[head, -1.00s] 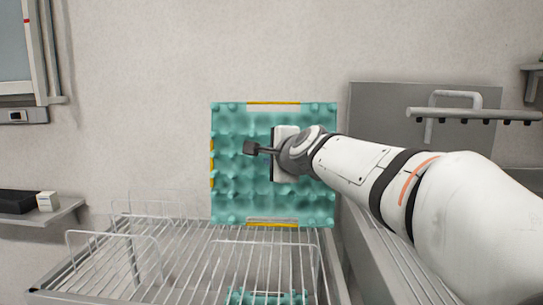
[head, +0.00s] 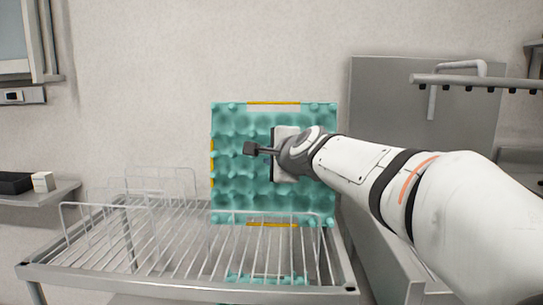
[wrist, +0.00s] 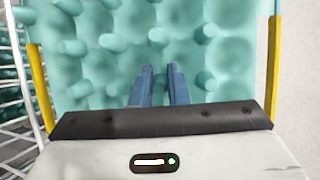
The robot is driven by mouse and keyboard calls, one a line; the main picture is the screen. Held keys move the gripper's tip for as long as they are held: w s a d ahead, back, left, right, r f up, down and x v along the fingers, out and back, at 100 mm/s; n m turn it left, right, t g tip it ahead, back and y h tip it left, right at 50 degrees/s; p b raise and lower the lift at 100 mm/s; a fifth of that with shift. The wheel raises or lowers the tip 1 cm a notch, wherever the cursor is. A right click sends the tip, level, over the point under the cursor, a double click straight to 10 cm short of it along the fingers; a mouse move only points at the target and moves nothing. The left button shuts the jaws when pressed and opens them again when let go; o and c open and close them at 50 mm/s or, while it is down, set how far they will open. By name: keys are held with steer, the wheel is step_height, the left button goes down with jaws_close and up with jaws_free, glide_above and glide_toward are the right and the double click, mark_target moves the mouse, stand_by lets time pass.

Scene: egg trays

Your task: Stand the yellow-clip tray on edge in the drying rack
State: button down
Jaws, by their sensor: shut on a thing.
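The teal egg tray with yellow clips (head: 232,185) is upright, its broad bumpy face towards me, at the back right of the wire drying rack (head: 90,278). Yellow strips show at its top, left and bottom edges. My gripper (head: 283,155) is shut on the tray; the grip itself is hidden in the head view. In the wrist view, the two blue fingers (wrist: 160,72) are close together among the bumps of the tray (wrist: 115,40), with yellow clips at both sides. The tray's lower edge shows behind a rack wire loop; I cannot tell whether it touches the rack.
Another teal piece (head: 262,280) shows low, through the rack wires. The rack's left part is empty, with wire loops standing up. A grey metal panel (head: 375,85) and a rail (head: 475,82) are at the right.

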steer(key=shift+f+b, duration=1.8)
steer(key=shift+f, duration=0.35)
steer(key=c, duration=1.3)
jaws_free()
steer(key=shift+c, duration=0.2)
steer(key=shift+s+d+r, duration=0.1)
steer(key=v, duration=0.7)
steer(key=shift+s+p, duration=0.35)
steer(key=shift+p, duration=0.1)
steer(key=shift+d+r, duration=0.1)
steer(key=shift+r, duration=0.05)
